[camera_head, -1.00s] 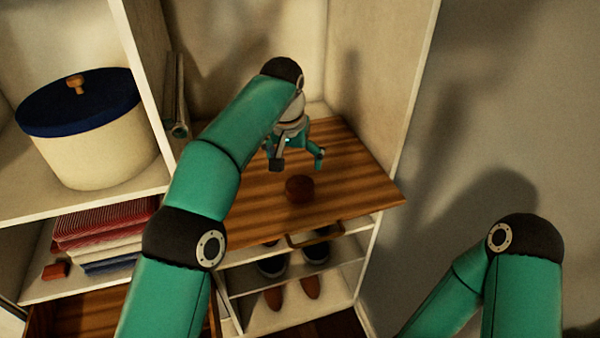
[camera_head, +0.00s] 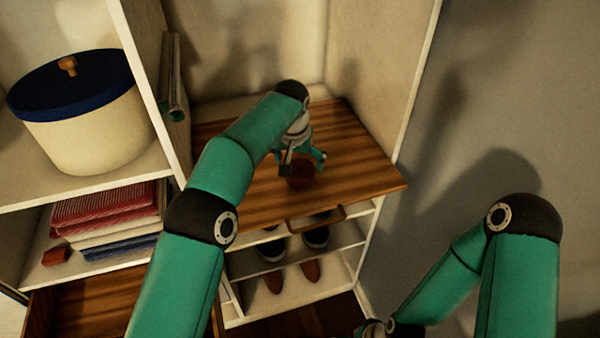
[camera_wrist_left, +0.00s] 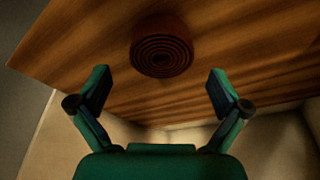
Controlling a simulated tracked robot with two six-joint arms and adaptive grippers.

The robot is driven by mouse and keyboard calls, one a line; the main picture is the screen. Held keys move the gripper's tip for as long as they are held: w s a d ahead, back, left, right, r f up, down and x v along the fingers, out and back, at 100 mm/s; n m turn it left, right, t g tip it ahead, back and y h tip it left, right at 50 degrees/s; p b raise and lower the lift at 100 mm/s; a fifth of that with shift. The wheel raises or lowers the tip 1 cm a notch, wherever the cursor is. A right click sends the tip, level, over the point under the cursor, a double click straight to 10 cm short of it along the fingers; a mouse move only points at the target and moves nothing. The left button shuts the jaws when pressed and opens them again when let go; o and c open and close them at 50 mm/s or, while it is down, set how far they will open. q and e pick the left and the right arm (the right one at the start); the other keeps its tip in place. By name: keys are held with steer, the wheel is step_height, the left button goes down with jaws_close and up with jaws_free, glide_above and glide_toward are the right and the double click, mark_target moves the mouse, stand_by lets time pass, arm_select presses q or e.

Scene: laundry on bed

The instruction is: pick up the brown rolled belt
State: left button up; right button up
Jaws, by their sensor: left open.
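The brown rolled belt (camera_head: 301,174) sits on the striped wooden board (camera_head: 356,168), a coiled round shape. In the left wrist view the belt (camera_wrist_left: 162,50) lies on the wood (camera_wrist_left: 235,40), ahead of my fingertips and between their lines. My left gripper (camera_head: 303,163) is open just above and behind the belt, partly overlapping it in the head view. Its two green fingers (camera_wrist_left: 160,88) are spread wide with nothing between them. My right arm shows at the lower right, but its gripper cannot be made out.
A cream box with a blue lid (camera_head: 88,130) stands on the left shelf. Folded clothes (camera_head: 108,215) and a small red item (camera_head: 55,257) lie below it. Shoes (camera_head: 314,236) sit on shelves under the board.

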mark_target(300, 169)
arm_select(q)
steer(key=p+x, duration=0.1)
steer(key=x, duration=0.2)
steer(key=shift+w+f, duration=0.2)
steer(key=shift+w, duration=0.05)
steer(key=shift+w+f+p, duration=0.2)
steer(key=shift+f+p, duration=0.1)
steer(key=shift+f, duration=0.3)
steer(key=c, duration=1.1)
